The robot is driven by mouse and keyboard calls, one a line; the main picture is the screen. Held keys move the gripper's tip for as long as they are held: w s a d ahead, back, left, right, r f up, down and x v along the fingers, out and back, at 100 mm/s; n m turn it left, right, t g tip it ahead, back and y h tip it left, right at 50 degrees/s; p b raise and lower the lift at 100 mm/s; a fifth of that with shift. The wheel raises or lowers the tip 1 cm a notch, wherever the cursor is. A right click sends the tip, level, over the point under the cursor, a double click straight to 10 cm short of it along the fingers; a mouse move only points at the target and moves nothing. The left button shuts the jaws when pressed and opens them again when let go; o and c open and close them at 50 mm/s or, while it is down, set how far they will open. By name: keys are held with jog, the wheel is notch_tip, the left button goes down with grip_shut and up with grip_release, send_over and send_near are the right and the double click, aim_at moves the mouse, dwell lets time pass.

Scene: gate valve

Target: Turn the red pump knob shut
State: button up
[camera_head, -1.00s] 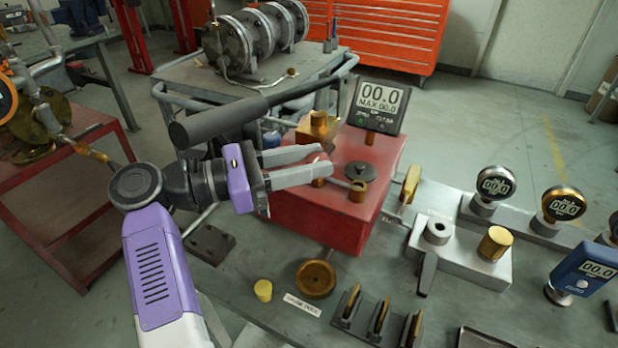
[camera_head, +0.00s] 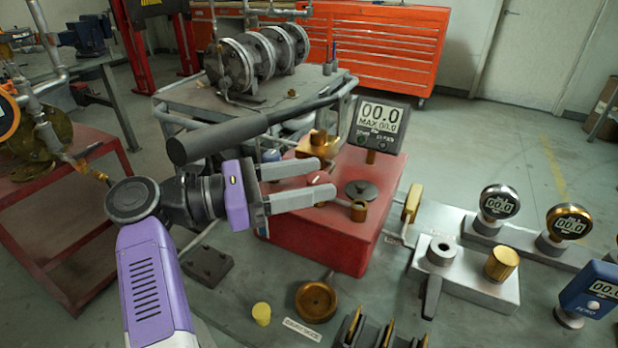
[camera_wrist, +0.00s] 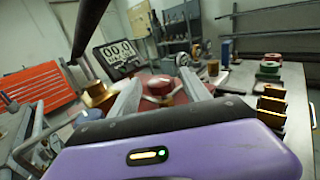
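The red pump body (camera_head: 315,235) stands on the grey bench, with brass fittings and a dark round cap (camera_head: 361,190) on top. My gripper (camera_head: 325,176) is over the pump's top, its two grey fingers apart and pointing right. A small red-and-white piece (camera_head: 319,180), perhaps the knob, shows between the fingertips, partly hidden by them. In the wrist view, a brass part with a reddish-white top (camera_wrist: 159,86) lies between the open fingers. I cannot tell whether the fingers touch it.
A dark lever with a thick grip (camera_head: 215,141) runs above my gripper. A display (camera_head: 381,125) reading 00.0 stands behind the pump. A brass block (camera_head: 318,143) is beyond the upper finger. A grey manifold (camera_head: 465,275) and gauges (camera_head: 499,201) stand right of the pump.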

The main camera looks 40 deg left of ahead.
jog(key=v, duration=0.8)
dwell(0.6)
